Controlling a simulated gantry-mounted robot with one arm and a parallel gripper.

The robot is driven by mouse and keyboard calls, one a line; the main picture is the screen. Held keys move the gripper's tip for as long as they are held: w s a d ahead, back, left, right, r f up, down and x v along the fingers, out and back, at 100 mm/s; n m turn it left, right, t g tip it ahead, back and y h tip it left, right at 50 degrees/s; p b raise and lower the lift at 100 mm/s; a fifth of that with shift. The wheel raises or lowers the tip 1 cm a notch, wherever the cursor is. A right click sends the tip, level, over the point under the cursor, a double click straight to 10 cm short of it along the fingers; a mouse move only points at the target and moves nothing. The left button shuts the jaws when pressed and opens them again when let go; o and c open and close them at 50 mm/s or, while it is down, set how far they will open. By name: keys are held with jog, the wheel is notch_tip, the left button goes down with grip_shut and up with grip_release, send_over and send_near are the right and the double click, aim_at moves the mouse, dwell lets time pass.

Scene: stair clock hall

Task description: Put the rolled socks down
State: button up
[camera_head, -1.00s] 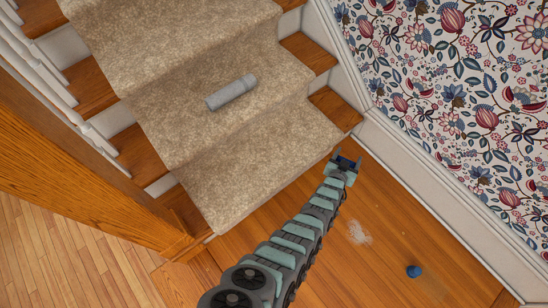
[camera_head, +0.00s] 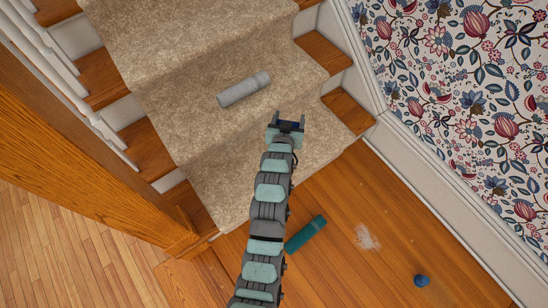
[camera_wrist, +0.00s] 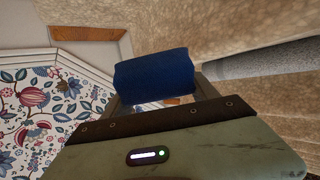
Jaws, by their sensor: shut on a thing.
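My gripper (camera_head: 287,123) is shut on the rolled socks, a dark blue roll. The rolled socks (camera_wrist: 154,76) show large between the jaws in the wrist view. In the head view only a small dark blue bit shows between the fingers. My gripper is over the carpeted lower stairs, just below and right of a grey roll. How high the socks are above the carpet I cannot tell.
The grey roll (camera_head: 244,90) lies on a carpeted step (camera_head: 190,110); it also shows in the wrist view (camera_wrist: 265,58). A teal roll (camera_head: 306,234) and a small blue object (camera_head: 422,281) lie on the wooden floor, near a pale patch (camera_head: 366,237). Patterned wallpaper (camera_head: 470,90) is at right.

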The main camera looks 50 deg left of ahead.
aim_at(280, 120)
jog(key=s+r, duration=0.1)
jog(key=s+a+r, duration=0.1)
jog(key=s, duration=0.1)
jog(key=shift+s+r, duration=0.1)
jog(key=shift+r, duration=0.3)
jog(key=shift+s+f, duration=0.1)
notch_tip(280, 120, down, 19)
jog(key=b, duration=0.5)
jog(key=shift+f, duration=0.2)
jog(key=shift+f, duration=0.1)
jog(key=o, duration=1.3)
jog(key=shift+y, duration=0.3)
